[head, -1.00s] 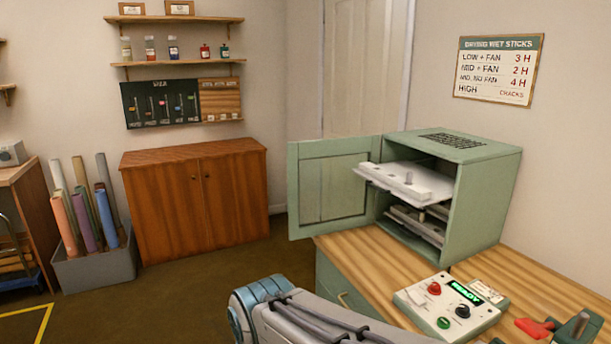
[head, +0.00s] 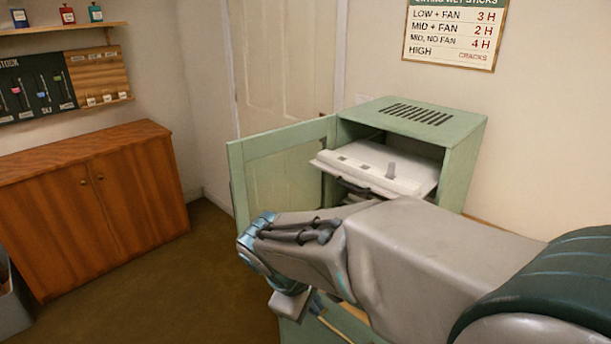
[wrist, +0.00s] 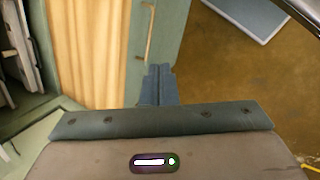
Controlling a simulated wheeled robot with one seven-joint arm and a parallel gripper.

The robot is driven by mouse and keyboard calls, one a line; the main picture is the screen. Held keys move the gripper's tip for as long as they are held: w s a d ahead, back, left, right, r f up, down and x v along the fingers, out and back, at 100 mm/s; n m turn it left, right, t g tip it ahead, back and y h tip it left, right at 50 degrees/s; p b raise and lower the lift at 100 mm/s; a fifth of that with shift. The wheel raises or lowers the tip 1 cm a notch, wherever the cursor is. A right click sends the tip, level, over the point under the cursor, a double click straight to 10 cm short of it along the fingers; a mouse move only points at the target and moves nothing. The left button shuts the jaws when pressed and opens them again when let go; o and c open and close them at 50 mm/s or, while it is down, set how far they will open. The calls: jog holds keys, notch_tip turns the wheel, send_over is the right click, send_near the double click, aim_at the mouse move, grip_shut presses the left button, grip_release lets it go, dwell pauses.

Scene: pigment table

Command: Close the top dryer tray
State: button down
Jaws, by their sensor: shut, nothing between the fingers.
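The pale green dryer (head: 463,150) stands on the wooden counter, its door (head: 283,165) swung open to the left. The white top tray (head: 415,172) sticks out of the dryer's front opening, with a small grey peg and flat pieces on it. The lower tray area is mostly hidden behind my arm in the head view. In the wrist view my gripper (wrist: 157,84) is shut and empty, its fingers over the counter's edge and the green drawer front. In the head view it is low, below and in front of the dryer, largely hidden by my wrist.
The wooden counter (wrist: 92,50) and green drawer front with a handle (wrist: 149,35) lie close to my fingers. A brown cabinet (head: 90,210) stands at left, with open floor (head: 180,285) between. A drying chart (head: 453,35) hangs on the wall.

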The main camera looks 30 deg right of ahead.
jog(key=w+d+r+n+t+h+p, duration=0.2)
jog(key=w+d+r+n+h, duration=0.1)
jog(key=w+r+n+h, duration=0.4)
jog(key=w+d+r+n+t+h+p, duration=0.3)
jog(key=w+r+n, duration=0.2)
jog(key=w+n, duration=0.35)
jog(key=p+x, duration=0.1)
jog(key=x, duration=1.2)
jog(key=shift+s+d+f+p, duration=0.15)
jog(key=shift+d+f+p, duration=0.1)
jog(key=shift+f+p, duration=0.15)
jog(key=shift+a, duration=0.1)
